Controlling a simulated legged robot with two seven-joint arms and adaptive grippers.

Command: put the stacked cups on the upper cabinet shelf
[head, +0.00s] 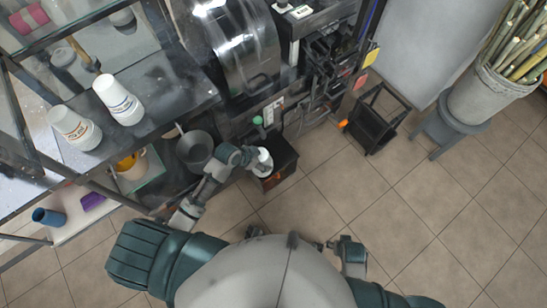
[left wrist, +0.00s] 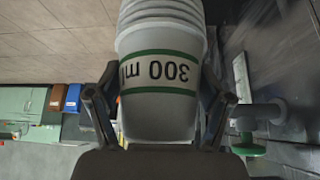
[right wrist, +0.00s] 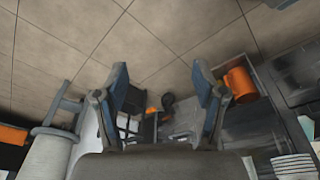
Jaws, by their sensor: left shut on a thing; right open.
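My left gripper (head: 254,158) is shut on a stack of white cups (head: 263,162), held above a dark box beside the press. In the left wrist view the cup stack (left wrist: 160,85) sits between both fingers, with green bands and an upside-down "300 ml" label. The cabinet (head: 175,92) stands at the left of the head view.
The press (head: 240,50) stands right of the cabinet. A dark funnel-like bowl (head: 195,149) lies between cabinet and left gripper. A blue cup (head: 48,217) is low on the left. A black stand (head: 375,118) and a cane bucket (head: 485,95) on a stool are right. Floor is clear in front.

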